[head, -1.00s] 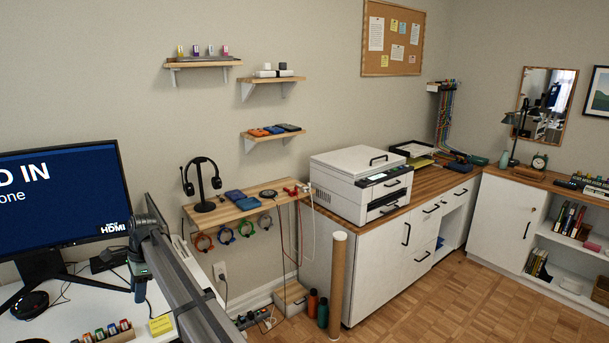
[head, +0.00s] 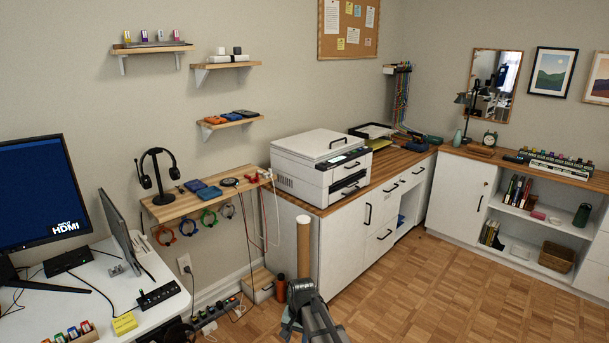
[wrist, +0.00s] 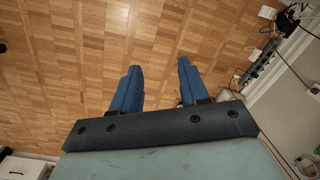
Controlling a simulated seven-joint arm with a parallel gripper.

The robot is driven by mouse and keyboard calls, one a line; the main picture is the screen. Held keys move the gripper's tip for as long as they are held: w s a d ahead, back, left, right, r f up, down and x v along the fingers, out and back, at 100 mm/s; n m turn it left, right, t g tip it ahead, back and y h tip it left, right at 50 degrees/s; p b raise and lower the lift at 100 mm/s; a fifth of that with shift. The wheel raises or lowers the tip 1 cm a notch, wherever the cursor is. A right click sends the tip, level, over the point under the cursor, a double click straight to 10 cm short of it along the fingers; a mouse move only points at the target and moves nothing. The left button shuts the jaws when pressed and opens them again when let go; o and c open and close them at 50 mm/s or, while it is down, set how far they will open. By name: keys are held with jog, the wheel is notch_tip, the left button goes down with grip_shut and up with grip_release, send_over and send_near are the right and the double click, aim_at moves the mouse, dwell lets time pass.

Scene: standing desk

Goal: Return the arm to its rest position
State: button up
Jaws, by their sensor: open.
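My gripper (wrist: 158,68) shows in the wrist view with two blue fingers set apart. Nothing is between them, and bare wooden floor (wrist: 85,60) lies beyond the fingertips. In the head view a grey part of my arm (head: 312,315) rises from the bottom edge, in front of the wooden floor. The fingers cannot be made out there.
A white desk (head: 95,290) with a monitor (head: 35,195) is at left. A cardboard tube (head: 303,245) stands by the white cabinet (head: 345,250) with the printer (head: 320,160). A power strip (head: 215,312) lies by the wall. Open floor is at right.

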jog(key=s+d+f+n+h, duration=0.1)
jog(key=s+d+f+n, duration=0.15)
jog(key=s+d, duration=0.6)
jog(key=s+d+f+n, duration=0.1)
jog(key=s+d+f, duration=0.3)
jog(key=d, duration=0.7)
jog(key=s+f+g, duration=0.3)
jog(key=s+f, duration=0.6)
jog(key=s, duration=0.6)
jog(key=s+f+g, duration=0.3)
jog(key=s+f, duration=0.7)
jog(key=s, duration=0.4)
jog(key=shift+s+g, duration=0.35)
jog(key=shift+g, duration=0.05)
